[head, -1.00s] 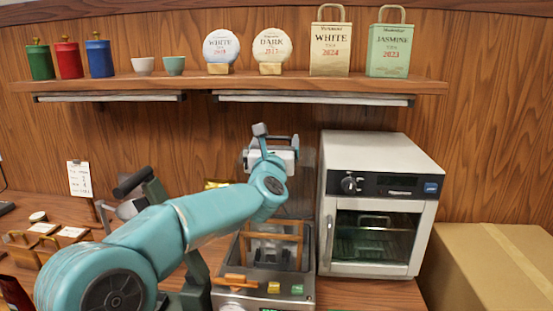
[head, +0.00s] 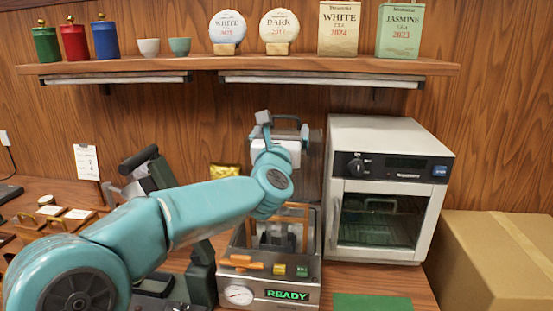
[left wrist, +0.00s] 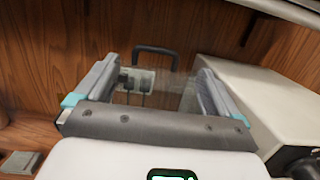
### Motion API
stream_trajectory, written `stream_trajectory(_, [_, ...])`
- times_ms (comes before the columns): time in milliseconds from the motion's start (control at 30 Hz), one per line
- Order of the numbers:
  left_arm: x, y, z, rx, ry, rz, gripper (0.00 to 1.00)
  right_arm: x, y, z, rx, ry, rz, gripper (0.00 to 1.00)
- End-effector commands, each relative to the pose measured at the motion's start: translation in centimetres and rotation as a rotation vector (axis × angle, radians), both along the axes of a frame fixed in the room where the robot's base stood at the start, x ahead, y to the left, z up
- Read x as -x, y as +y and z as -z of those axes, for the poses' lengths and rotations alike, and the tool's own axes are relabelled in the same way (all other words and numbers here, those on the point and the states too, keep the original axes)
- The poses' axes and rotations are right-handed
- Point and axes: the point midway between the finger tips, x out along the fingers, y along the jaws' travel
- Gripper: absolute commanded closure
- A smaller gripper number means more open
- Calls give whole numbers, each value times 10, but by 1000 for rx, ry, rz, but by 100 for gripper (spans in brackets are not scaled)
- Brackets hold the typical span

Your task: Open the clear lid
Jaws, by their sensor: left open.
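The clear lid (head: 314,165) stands upright at the back of the steel machine (head: 236,263), with its dark arched handle (head: 287,118) at the top. My left gripper (head: 284,127) is in front of the lid's upper part, and its arm crosses the machine's left side. In the left wrist view the gripper (left wrist: 155,82) is open, with its fingers wide apart. The clear lid (left wrist: 172,92) and its handle (left wrist: 155,50) show between and beyond the fingers. I cannot tell whether a finger touches the lid. My right gripper is not in view.
The machine's front has an orange lever (head: 240,262), a gauge (head: 239,295) and a green READY display (head: 287,295). A white oven (head: 388,150) stands close on the right, with a cardboard box (head: 500,250) beyond. A shelf (head: 330,64) runs above.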

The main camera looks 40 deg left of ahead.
Motion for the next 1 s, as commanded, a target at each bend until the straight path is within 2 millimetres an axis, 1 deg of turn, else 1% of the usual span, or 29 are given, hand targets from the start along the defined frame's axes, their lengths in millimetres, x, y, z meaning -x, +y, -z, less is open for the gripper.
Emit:
stream_trajectory(33, [13, -8, 7, 1, -3, 2, 4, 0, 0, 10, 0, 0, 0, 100])
stream_trajectory(200, [52, -32, 12, 1, -4, 5, 4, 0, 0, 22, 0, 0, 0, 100])
stream_trajectory(300, [72, -45, 16, 0, -4, 4, 4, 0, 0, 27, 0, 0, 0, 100])
stream_trajectory(433, [91, -56, 18, 0, -3, 4, 4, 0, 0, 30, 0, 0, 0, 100])
stream_trajectory(500, [98, -60, 19, -1, -2, 3, 4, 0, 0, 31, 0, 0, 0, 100])
stream_trajectory(633, [105, -64, 21, -1, -1, 1, 4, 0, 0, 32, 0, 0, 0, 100])
stream_trajectory(1000, [106, -64, 20, -1, 0, 0, 4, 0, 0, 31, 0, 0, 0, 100])
